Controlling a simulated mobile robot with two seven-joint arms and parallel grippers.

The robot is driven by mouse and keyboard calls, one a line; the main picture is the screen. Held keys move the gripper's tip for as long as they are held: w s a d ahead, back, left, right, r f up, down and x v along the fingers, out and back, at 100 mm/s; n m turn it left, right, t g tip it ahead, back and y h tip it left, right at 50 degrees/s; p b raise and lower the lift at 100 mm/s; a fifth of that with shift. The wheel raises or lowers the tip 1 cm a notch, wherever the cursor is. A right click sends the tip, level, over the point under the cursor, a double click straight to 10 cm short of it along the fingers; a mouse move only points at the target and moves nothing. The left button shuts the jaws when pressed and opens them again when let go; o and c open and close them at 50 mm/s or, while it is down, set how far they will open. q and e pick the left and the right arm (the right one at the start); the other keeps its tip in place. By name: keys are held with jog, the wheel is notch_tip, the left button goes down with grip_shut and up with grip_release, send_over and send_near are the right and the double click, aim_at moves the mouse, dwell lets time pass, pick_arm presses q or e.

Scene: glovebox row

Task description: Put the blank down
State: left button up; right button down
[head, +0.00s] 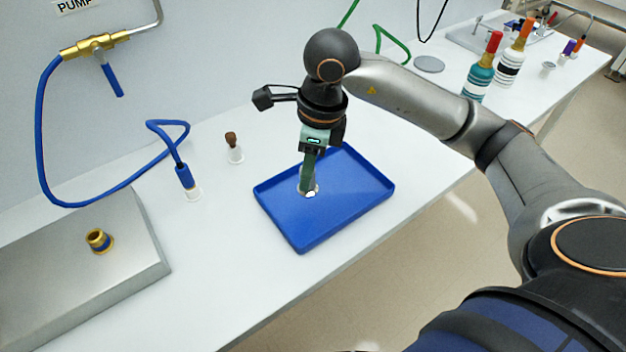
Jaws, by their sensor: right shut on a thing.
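My right gripper (310,186) points down over the blue tray (345,205). It is shut on a small pale piece, the blank (312,194), at its fingertips. The fingers cover most of the blank. It is low over the left-middle part of the tray; I cannot tell whether it touches the tray floor. The rest of the tray looks empty. My left gripper is not in view.
A brown-topped piece (232,140) stands behind the tray. A brass fitting (98,240) sits on the metal block (60,270). Bottles (480,75) stand at the right.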

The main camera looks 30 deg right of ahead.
aim_at(313, 183)
jog(key=shift+w+d+f, duration=0.3)
jog(key=shift+d+f, duration=0.15)
jog(key=shift+f, duration=0.2)
jog(key=f, duration=0.3)
jog(key=shift+w+d+f, duration=0.2)
jog(key=shift+d+f, duration=0.1)
jog(key=shift+f, duration=0.1)
jog(key=shift+f, duration=0.15)
jog(key=c, duration=1)
grip_release()
jog(key=shift+f, duration=0.1)
jog(key=shift+c, duration=0.2)
jog(key=o, duration=0.4)
jog(key=shift+o, duration=0.2)
